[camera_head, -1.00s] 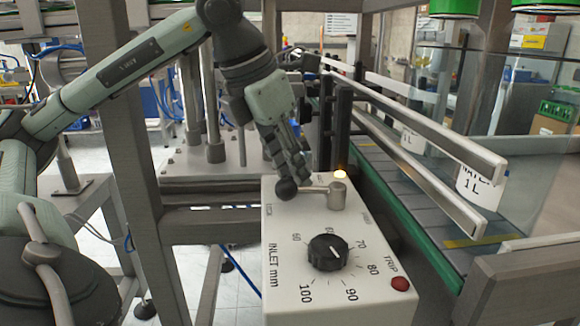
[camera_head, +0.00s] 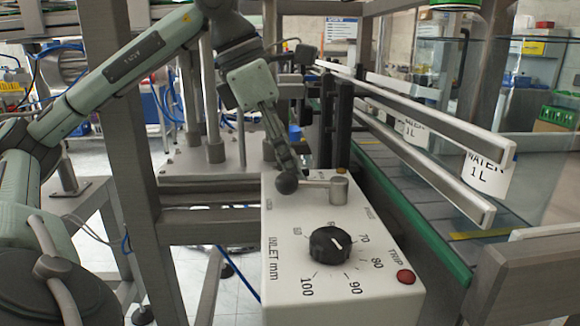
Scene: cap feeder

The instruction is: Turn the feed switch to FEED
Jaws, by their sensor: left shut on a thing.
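The feed switch (camera_head: 317,184) is a grey lever on the top of a white control box (camera_head: 285,225). It pivots on a grey hub (camera_head: 339,190), and its black ball knob (camera_head: 286,185) points left. Small labels beside it are too small to read surely. My left gripper (camera_head: 287,172) comes down from the upper left with its fingers shut at the knob end of the lever. The fingers partly hide the knob's far side. My right gripper is out of view.
On the box are a black dial (camera_head: 330,245), a red TRIP button (camera_head: 405,277) and a small lamp (camera_head: 341,171), now dim. A conveyor with guide rails (camera_head: 430,185) and a water bottle (camera_head: 487,176) runs along the right. A frame post (camera_head: 125,130) stands left.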

